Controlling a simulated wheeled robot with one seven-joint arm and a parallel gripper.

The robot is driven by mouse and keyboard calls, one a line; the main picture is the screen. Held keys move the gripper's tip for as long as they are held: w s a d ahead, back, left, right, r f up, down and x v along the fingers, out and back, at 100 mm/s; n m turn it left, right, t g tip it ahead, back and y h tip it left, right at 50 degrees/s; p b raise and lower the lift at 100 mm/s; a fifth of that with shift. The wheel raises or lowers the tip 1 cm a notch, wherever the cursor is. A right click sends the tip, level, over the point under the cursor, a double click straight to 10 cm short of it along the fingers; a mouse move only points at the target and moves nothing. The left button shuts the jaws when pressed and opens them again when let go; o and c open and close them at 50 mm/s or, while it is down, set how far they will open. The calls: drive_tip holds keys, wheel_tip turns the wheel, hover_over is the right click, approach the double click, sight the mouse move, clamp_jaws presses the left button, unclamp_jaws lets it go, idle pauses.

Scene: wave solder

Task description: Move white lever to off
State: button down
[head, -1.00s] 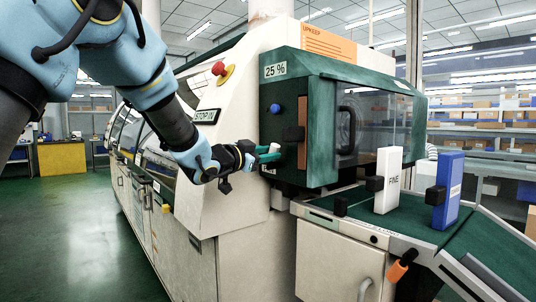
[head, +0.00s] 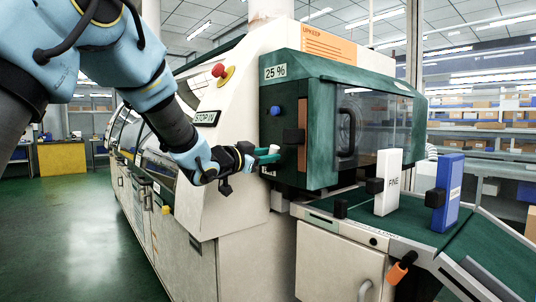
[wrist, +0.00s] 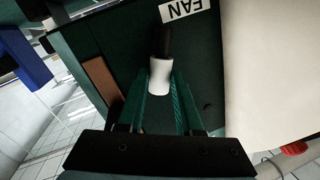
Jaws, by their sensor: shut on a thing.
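The white lever is a white knob on a dark stem. It shows in the wrist view (wrist: 160,76), between the two green fingers of my gripper (wrist: 161,86), which is shut on it. In the head view my gripper (head: 268,156) is at the front of the green machine housing (head: 284,92), below a blue knob, with a small part of the white lever (head: 274,149) showing at the fingertips. A label reading FAN (wrist: 187,8) appears upside down beyond the lever in the wrist view.
A red stop button (head: 219,70) is up and left. A white FINE block (head: 388,181) and a blue block (head: 447,192) stand on the green conveyor at right. The floor at left is clear.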

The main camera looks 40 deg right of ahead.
drive_tip(key=w+n+p, duration=0.1)
drive_tip(key=n+p, duration=0.1)
drive_tip(key=p, duration=0.3)
drive_tip(key=w+n+g+y+p, duration=0.1)
drive_tip(key=n+p, duration=0.2)
drive_tip(key=p, duration=0.2)
drive_tip(key=w+n+p, duration=0.2)
drive_tip(key=n+p, duration=0.1)
drive_tip(key=p, duration=0.2)
drive_tip(key=shift+d+r+y, duration=0.1)
drive_tip(key=shift+r+y, duration=0.1)
drive_tip(key=shift+y, duration=0.1)
drive_tip(key=shift+w+n, duration=0.1)
drive_tip(key=shift+n, duration=0.2)
drive_tip(key=shift+f, duration=0.1)
drive_tip(key=c, duration=0.6)
unclamp_jaws()
drive_tip(key=a+b, duration=0.1)
drive_tip(key=a, duration=0.2)
drive_tip(key=a+r+b, duration=0.1)
drive_tip(key=a, duration=0.3)
drive_tip(key=s+a+b, duration=0.1)
drive_tip(key=a, duration=0.2)
drive_tip(key=shift+a+r, duration=0.3)
drive_tip(key=shift+r, duration=0.1)
